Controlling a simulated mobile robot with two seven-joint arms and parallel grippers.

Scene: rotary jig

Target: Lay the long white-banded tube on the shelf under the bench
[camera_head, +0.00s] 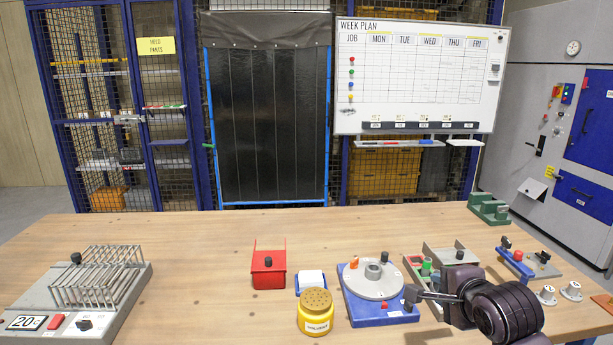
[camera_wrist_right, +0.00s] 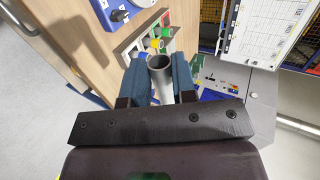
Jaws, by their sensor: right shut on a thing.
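My right gripper (camera_head: 428,296) is at the right front of the bench in the head view, with its dark wrist in front of the bench items. In the right wrist view its two blue fingers (camera_wrist_right: 158,84) are shut on a grey tube (camera_wrist_right: 160,64), one on each side. The tube's round open end faces the camera. I cannot make out the tube in the head view. The shelf under the bench is not in view. My left gripper is not in view.
The wooden bench (camera_head: 190,260) carries a blue rotary jig (camera_head: 370,307), a yellow pot (camera_head: 316,318), a red box (camera_head: 268,270) and a wire rack (camera_head: 75,298). A holder with coloured pieces (camera_wrist_right: 150,36) is just beyond the tube. The bench's middle left is clear.

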